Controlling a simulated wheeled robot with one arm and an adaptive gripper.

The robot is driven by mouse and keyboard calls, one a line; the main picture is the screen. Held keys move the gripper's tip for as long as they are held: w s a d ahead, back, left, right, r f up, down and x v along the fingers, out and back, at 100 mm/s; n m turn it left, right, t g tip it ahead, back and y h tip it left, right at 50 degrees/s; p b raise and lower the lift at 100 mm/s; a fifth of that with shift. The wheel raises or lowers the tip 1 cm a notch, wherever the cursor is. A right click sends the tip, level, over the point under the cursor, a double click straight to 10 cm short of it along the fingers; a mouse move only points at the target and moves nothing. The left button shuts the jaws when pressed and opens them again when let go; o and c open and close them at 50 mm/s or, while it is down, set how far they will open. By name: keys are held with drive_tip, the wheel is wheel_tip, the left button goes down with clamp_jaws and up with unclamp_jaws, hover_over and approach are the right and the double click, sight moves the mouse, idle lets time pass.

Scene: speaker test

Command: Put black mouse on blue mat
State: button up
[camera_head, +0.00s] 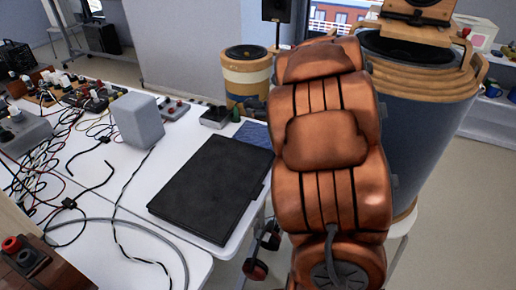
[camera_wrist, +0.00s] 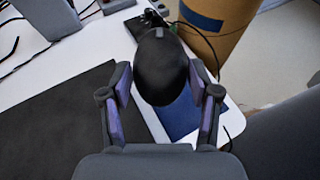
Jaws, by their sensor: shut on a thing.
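The black mouse (camera_wrist: 161,66) is between the two fingers of my gripper (camera_wrist: 160,82) in the wrist view, and my gripper is shut on it. The blue mat (camera_wrist: 180,120) lies on the white table, below and partly hidden behind the mouse and right finger. In the head view the blue mat (camera_head: 254,133) shows near the table's right edge, just past the black pad. My gripper and the mouse are hidden behind my brown arm there, or too small to tell. I cannot tell the height of the mouse above the mat.
A flat black pad (camera_head: 213,187) lies beside the mat; it also fills the left of the wrist view (camera_wrist: 60,130). A grey box (camera_head: 137,121), cables and small devices crowd the table's left. A small black device (camera_head: 215,117) stands behind the mat. Barrel-like speakers (camera_head: 247,78) stand behind the table.

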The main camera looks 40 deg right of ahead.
drive_tip(key=s+d+f+n+y+b, duration=0.1)
drive_tip(key=s+d+f+b, duration=0.25)
drive_tip(key=s+b, duration=0.2)
drive_tip(key=s+d+f+y+b, duration=0.1)
drive_tip(key=s+d+f+b, duration=0.2)
drive_tip(key=s+f+b, duration=0.25)
hover_over(264, 139)
drive_tip(key=shift+f+n+p, duration=0.3)
drive_tip(key=shift+f+p, duration=0.1)
drive_tip(key=shift+f, duration=0.2)
drive_tip(key=shift+w+f, duration=0.1)
drive_tip(key=shift+f, duration=1.7)
drive_tip(key=shift+f+b, duration=0.1)
drive_tip(key=shift+b, duration=0.3)
drive_tip(key=o, duration=1.3)
drive_tip(key=shift+r+p, duration=0.25)
drive_tip(key=shift+p, duration=0.05)
drive_tip(key=v, duration=1.2)
drive_tip(key=shift+a, duration=0.1)
